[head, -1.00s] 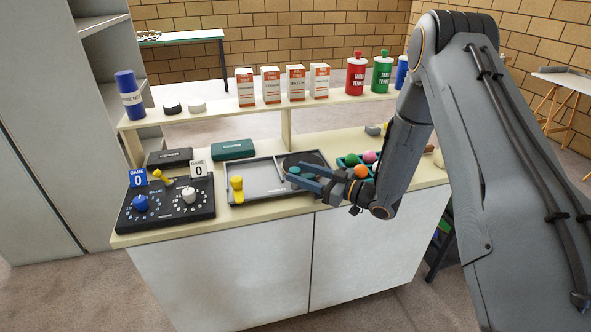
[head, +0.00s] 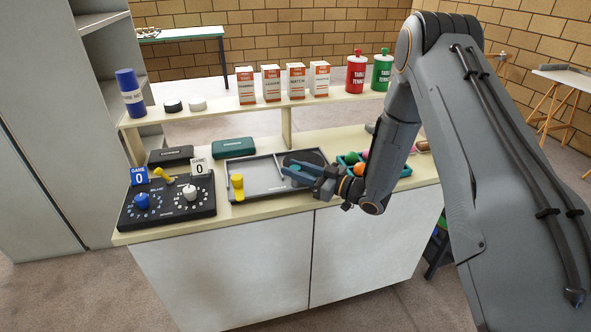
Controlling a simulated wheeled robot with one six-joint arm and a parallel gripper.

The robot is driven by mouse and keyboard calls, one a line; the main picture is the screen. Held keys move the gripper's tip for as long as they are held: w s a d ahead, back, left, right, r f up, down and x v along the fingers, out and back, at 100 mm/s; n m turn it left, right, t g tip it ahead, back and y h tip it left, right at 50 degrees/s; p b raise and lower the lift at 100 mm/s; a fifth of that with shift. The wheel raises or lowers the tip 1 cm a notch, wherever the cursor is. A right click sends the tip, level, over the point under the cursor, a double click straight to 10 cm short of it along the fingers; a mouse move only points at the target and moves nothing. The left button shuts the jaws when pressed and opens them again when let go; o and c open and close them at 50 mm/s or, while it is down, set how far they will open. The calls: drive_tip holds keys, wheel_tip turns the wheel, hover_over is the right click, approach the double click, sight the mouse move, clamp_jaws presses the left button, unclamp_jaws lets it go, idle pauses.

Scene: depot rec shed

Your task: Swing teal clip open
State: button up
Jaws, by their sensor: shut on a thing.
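The tray (head: 262,192) is a shallow grey tray with a dark rim on the counter. A yellow clip (head: 237,187) stands upright at its left front. A dark round disc (head: 303,157) sits at the tray's right end. My gripper (head: 290,173) reaches in from the right, low over the tray's right part, in front of the disc. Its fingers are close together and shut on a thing. A small teal patch, which fits the teal clip (head: 295,168), shows at the fingers; the rest is hidden by them, so I cannot tell how far the clip is turned.
Right of the tray, a teal holder (head: 405,171) with coloured balls is partly behind my arm. A black scoreboard (head: 168,205) with knobs stands at the left. A green case (head: 233,149) lies behind the tray. Boxes and bottles line the shelf (head: 222,109) above.

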drive_tip(key=shift+m+t+h, duration=0.3)
drive_tip(key=shift+m+t, duration=0.1)
drive_tip(key=shift+t, duration=0.1)
drive_tip(key=m+t+h+p, duration=0.1)
drive_tip(key=m+t+h, duration=0.2)
drive_tip(key=t+h, duration=0.1)
drive_tip(key=shift+s+a+m, duration=0.1)
drive_tip(key=shift+a+m, duration=0.05)
drive_tip(key=shift+m, duration=0.25)
drive_tip(key=m+t+h, duration=0.1)
drive_tip(key=m+h, duration=0.1)
drive_tip(key=h, duration=0.1)
drive_tip(key=m+t+h, duration=0.2)
drive_tip(key=h, duration=0.1)
drive_tip(key=m+h+b, duration=0.1)
drive_tip(key=m+h, duration=0.2)
drive_tip(key=h, duration=0.1)
drive_tip(key=m+h+b, duration=0.1)
drive_tip(key=m+h, duration=0.1)
drive_tip(key=h, duration=0.2)
drive_tip(key=shift+m+t+h, duration=0.3)
drive_tip(key=shift+m+h, duration=0.1)
drive_tip(key=shift+m+g+h+b, duration=0.8)
drive_tip(key=shift+m+h, duration=0.9)
drive_tip(key=shift+h, duration=0.8)
drive_tip(key=o, duration=1.1)
drive_tip(key=shift+c, duration=0.2)
